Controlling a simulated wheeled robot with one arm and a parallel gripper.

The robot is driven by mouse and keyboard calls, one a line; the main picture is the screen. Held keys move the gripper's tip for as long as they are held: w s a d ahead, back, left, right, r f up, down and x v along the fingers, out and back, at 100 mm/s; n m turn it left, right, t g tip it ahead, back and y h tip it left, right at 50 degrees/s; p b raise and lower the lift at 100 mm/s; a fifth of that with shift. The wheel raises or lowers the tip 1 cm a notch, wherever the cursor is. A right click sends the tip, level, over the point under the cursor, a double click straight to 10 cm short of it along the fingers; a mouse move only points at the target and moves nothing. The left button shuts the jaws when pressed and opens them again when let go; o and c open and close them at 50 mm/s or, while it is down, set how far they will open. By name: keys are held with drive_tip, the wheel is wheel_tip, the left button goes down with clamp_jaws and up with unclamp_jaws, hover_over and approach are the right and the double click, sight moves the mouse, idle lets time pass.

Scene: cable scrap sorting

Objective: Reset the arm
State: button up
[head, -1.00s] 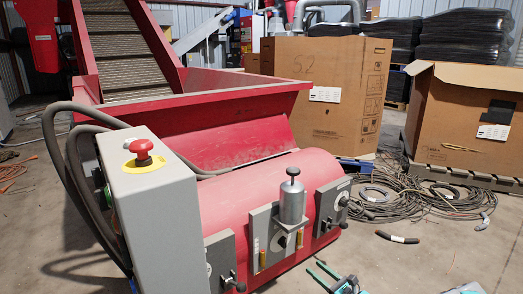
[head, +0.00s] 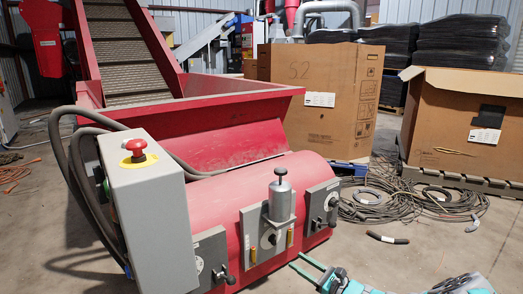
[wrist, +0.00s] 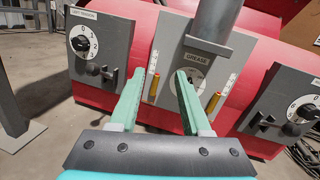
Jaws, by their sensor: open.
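My gripper (head: 305,266) shows at the bottom of the head view, just in front of the red machine (head: 215,205). In the wrist view its two teal fingers (wrist: 160,85) are spread apart with nothing between them. Whether the fingertips touch the panel cannot be told. A grey cylinder with a black knob (head: 280,200) stands on that panel.
A grey control box (head: 155,210) with a red button (head: 136,148) stands at the left. Dial panels (wrist: 92,50) flank the grease panel. Cable coils (head: 385,200) and a short cable piece (head: 388,238) lie on the floor, before cardboard boxes (head: 340,125).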

drive_tip(key=s+a+r+n+g+y+p, duration=0.35)
drive_tip(key=s+a+r+n+g, duration=0.95)
drive_tip(key=s+a+r, duration=0.5)
drive_tip(key=s+r+n+g+h+p, duration=0.1)
drive_tip(key=s+r+n+g+h, duration=0.1)
drive_tip(key=s+n, duration=0.25)
drive_tip(key=s+r+n+g+h+p, duration=0.1)
drive_tip(key=s+r+n+h, duration=0.2)
drive_tip(key=s, duration=0.3)
drive_tip(key=s+d+n+t+h+p, duration=0.1)
drive_tip(key=s+d+n+h+p, duration=0.3)
drive_tip(key=s+d+h, duration=0.8)
drive_tip(key=s+d+p, duration=0.1)
drive_tip(key=s+d, duration=0.5)
drive_tip(key=d, duration=0.2)
drive_tip(key=shift+s+d+r+t, duration=0.2)
drive_tip(key=shift+s+r+t, duration=0.1)
drive_tip(key=shift+r, duration=0.1)
drive_tip(key=shift+h, duration=0.25)
